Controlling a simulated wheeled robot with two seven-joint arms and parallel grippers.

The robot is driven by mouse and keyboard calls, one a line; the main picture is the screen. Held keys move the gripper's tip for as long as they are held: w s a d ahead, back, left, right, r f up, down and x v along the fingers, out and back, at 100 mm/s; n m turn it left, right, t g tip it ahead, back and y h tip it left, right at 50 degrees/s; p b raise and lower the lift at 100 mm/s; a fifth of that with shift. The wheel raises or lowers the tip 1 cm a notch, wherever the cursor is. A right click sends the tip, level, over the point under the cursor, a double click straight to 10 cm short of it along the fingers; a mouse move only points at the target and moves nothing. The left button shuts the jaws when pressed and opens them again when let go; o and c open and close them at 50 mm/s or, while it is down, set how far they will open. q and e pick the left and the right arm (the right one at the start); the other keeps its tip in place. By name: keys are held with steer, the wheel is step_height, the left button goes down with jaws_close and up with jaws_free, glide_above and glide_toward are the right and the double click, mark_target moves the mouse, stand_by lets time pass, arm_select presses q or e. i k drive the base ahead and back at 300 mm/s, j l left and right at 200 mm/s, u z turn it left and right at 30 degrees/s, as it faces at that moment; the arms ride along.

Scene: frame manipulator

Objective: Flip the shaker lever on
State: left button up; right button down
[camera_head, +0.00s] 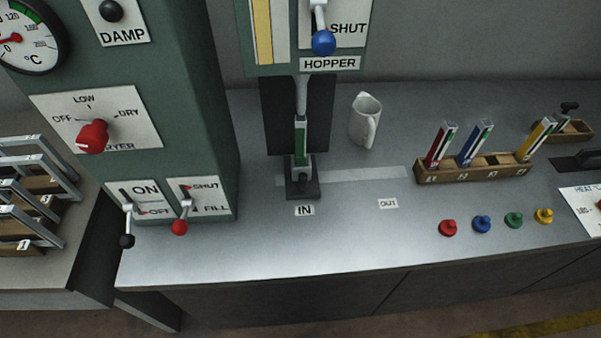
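No label reading "shaker" is legible in the camera_head view. A lever with a black knob (127,241) hangs down from an ON/OFF plate (145,189) low on the green cabinet at the left. ON is printed on the upper part of the plate and OFF on the lower part, and the knob hangs below the plate's lower edge. Neither of my grippers shows in this view.
Right beside it, a red-knobbed lever (180,227) points down on a SHUT/FILL plate (211,195). A red dryer knob (93,137) sits above. A green column (300,140), a white jug (365,119) and a wooden rack (462,173) stand on the grey counter (260,255).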

mark_target(126, 242)
steer(key=u, duration=1.3)
steer(key=k, duration=0.5)
